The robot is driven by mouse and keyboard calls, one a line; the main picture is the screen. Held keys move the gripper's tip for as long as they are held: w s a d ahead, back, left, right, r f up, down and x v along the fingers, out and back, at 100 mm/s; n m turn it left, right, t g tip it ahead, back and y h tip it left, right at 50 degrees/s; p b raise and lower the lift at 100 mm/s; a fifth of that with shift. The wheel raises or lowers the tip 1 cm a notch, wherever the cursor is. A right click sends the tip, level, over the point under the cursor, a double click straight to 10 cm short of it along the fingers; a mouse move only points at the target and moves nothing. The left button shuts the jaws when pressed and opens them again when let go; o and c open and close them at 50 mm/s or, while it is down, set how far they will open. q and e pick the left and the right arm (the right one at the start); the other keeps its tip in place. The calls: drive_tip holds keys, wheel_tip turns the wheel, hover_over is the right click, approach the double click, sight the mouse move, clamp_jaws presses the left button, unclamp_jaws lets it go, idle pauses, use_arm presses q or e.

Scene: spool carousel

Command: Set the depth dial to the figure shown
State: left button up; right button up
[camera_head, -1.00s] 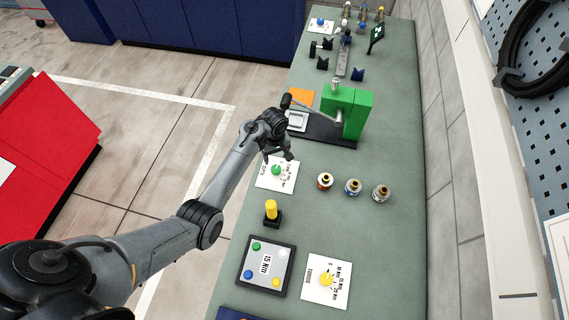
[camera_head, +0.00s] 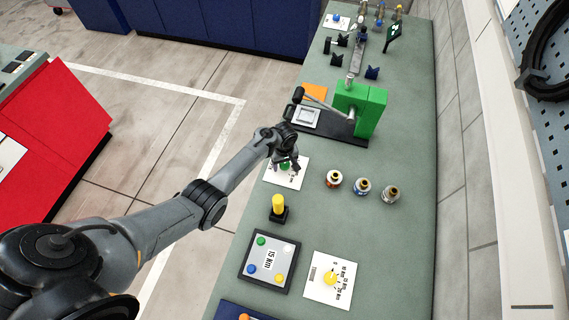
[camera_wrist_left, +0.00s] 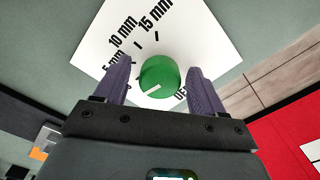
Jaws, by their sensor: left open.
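The green depth dial (camera_wrist_left: 160,76) sits on a white card (camera_wrist_left: 205,50) marked 5 mm, 10 mm and 15 mm in the left wrist view. Its white pointer line points to the lower left there, toward the low end of the scale. My left gripper (camera_wrist_left: 158,78) is open, with one purple-grey finger on each side of the dial; I cannot tell whether they touch it. In the head view my left gripper (camera_head: 289,164) is over the card (camera_head: 285,180) and partly hides the dial. My right gripper is not in view.
A green press (camera_head: 360,105) stands just beyond the card. Nearer are a yellow button post (camera_head: 278,207), a dark panel (camera_head: 270,262) with an Nm figure and a yellow dial (camera_head: 331,278).

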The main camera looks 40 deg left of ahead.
use_arm(q)
drive_tip(key=c, duration=1)
drive_tip(key=shift+c, duration=0.2)
drive_tip(key=shift+r+m, duration=0.1)
drive_tip(key=shift+m, duration=0.3)
drive_tip(key=shift+m+p, duration=0.55)
drive_tip(key=shift+m, duration=0.45)
drive_tip(key=m, duration=0.3)
drive_tip(key=shift+m+p, duration=0.3)
drive_tip(key=shift+p, duration=0.05)
drive_tip(key=shift+m, duration=0.6)
